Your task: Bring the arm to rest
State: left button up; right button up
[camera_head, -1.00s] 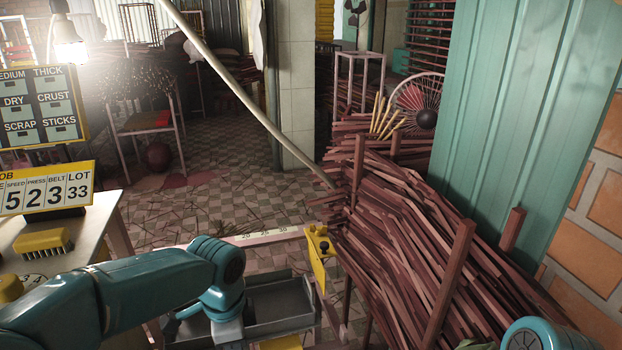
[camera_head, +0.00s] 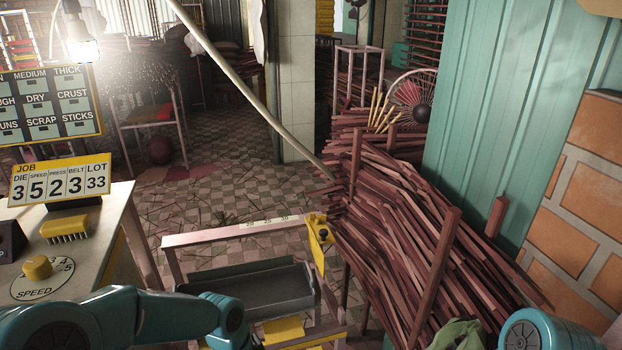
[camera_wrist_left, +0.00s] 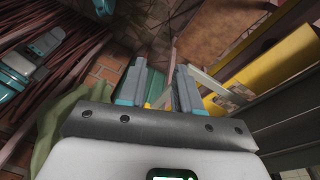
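My left arm, teal, comes in from the lower left of the head view and is bent low along the bottom edge. Its gripper is below the frame there. In the left wrist view my left gripper (camera_wrist_left: 160,88) shows two teal and grey fingers standing apart with a gap between them. Nothing is held between them. A teal joint of my right arm shows at the bottom right of the head view.
A grey tray (camera_head: 262,291) in a pale frame stands ahead of my left arm. A control desk (camera_head: 105,222) with a yellow knob (camera_head: 37,267) is at left. Stacked brown sticks (camera_head: 400,230) fill the right, beside a teal corrugated panel (camera_head: 500,110). Tiled floor (camera_head: 225,165) lies open beyond.

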pick_arm(q)
jog(key=s+f+n+h+p, duration=0.1)
jog(key=s+f+n+p, duration=0.1)
jog(key=s+f+n, duration=0.3)
jog(key=s+f+n+h+p, duration=0.1)
jog(key=s+f+n+p, duration=0.2)
jog(key=s+f+n, duration=0.2)
jog(key=s+n, duration=0.3)
jog(key=s, duration=0.4)
jog(key=shift+f+t, duration=0.3)
jog(key=shift+f, duration=0.05)
